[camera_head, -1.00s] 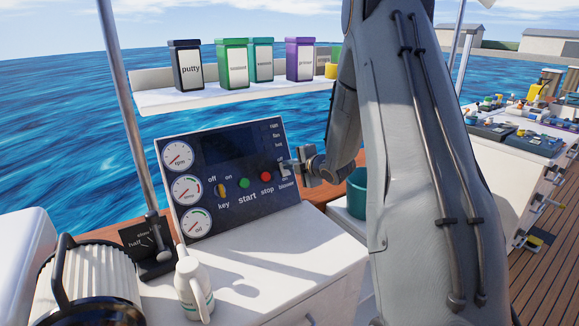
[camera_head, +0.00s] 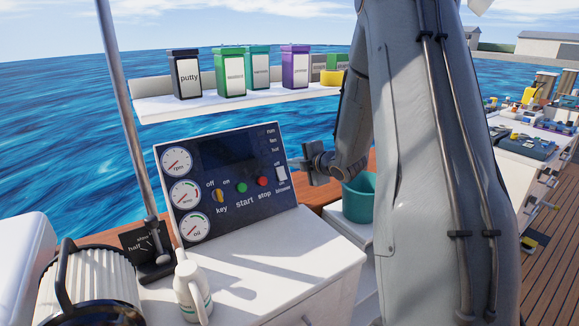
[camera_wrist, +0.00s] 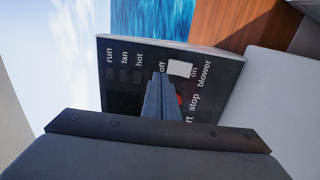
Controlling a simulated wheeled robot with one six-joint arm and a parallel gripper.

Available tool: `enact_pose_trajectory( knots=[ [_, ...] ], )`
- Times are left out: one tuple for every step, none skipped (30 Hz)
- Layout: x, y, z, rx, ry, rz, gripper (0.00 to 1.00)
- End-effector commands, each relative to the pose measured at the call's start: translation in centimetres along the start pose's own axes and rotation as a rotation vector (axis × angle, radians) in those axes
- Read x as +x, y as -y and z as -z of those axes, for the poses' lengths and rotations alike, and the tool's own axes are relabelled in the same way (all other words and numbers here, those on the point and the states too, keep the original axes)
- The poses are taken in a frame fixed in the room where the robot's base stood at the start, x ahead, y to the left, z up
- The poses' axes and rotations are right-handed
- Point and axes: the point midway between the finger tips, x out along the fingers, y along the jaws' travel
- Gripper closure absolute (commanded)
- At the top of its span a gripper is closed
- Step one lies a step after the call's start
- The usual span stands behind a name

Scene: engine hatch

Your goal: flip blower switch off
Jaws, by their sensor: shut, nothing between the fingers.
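The blower switch (camera_head: 282,174) is a small white rocker at the right edge of the dark engine panel (camera_head: 222,192), with "off" above it and "blower" below. In the wrist view the white switch (camera_wrist: 180,68) sits between the words "off" and "on". I cannot tell which way it is tilted. My gripper (camera_head: 299,164) is just right of the panel edge, near the switch and seemingly apart from it. In the wrist view its shut fingertips (camera_wrist: 160,76) lie beside the "off" word and partly cover the panel.
Gauges line the panel's left side. A teal bucket (camera_head: 359,199) is right of the panel.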

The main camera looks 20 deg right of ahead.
Motion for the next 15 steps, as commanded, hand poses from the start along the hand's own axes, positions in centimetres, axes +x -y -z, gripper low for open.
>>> enact_pose_trajectory(
  knots=[
    [-0.8,0.0,-0.1,0.001,0.002,0.0,1.0],
    [-1.3,-0.1,-0.1,0.0,0.002,-0.001,1.0],
    [-2.0,-0.2,0.0,-0.001,0.001,0.0,1.0],
    [-2.5,-0.4,-0.1,-0.001,0.002,-0.001,1.0],
    [-3.0,-0.5,-0.1,0.0,0.003,0.0,1.0],
    [-3.7,-0.6,-0.1,0.0,0.002,0.0,1.0],
    [-4.2,-0.7,-0.1,0.0,0.002,-0.001,1.0],
    [-4.6,-0.8,0.0,0.0,0.002,-0.001,1.0],
    [-5.2,-0.9,0.0,0.0,0.001,0.0,1.0],
    [-5.5,-1.0,0.0,-0.001,0.002,0.0,1.0],
    [-5.9,-1.1,-0.1,-0.001,0.002,0.0,1.0],
    [-6.3,-1.1,0.0,0.001,0.002,0.0,1.0],
    [-6.5,-1.2,0.0,0.001,0.001,0.0,1.0],
    [-6.8,-1.3,0.0,0.0,0.0,0.0,1.0],
    [-7.0,-1.3,0.0,0.0,0.0,0.0,1.0]
  ],
)
